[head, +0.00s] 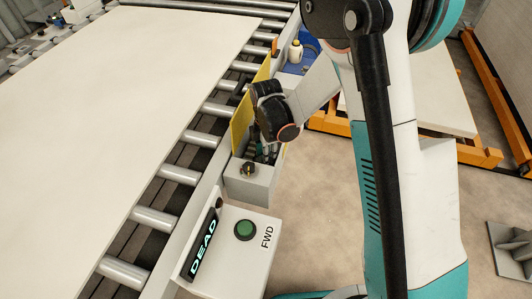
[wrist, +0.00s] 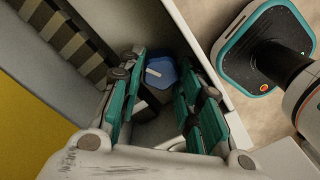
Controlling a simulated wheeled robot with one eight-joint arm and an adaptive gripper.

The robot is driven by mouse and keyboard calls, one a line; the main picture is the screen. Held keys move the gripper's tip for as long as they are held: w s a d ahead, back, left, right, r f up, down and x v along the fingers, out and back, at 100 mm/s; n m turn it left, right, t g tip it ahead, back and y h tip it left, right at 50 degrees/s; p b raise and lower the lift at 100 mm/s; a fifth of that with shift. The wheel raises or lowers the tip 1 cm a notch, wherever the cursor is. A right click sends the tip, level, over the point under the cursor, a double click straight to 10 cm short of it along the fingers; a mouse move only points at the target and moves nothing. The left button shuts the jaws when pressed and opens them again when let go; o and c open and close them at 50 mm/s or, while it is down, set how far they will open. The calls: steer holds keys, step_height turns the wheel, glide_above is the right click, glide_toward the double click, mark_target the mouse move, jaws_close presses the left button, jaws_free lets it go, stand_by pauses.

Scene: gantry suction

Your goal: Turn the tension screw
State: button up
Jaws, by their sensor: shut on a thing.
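The tension screw shows in the wrist view as a blue six-sided head (wrist: 161,72) with a white pointer mark, at the bottom of a narrow grey housing. My gripper (wrist: 163,80) reaches down into the housing, with its teal-padded fingers on either side of the screw head. It is shut on the head; the exact contact is partly hidden. In the head view my gripper (head: 262,150) points down into the open grey box (head: 250,188) beside the conveyor. The screw itself is hidden there by the arm and box.
A yellow plate (head: 240,122) stands between box and rollers. Nearer is a panel with a green FWD button (head: 245,230) and a display reading DEAD (head: 203,247). A large pale sheet (head: 110,110) covers the rollers.

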stand_by(0.3)
steer(key=o, duration=1)
steer(key=shift+o, duration=0.2)
steer(key=shift+r, duration=0.1)
step_height(320, 180, up, 6)
steer(key=shift+r, duration=0.15)
steer(key=shift+w+r, duration=0.1)
steer(key=shift+r, duration=0.65)
steer(key=shift+a, duration=0.1)
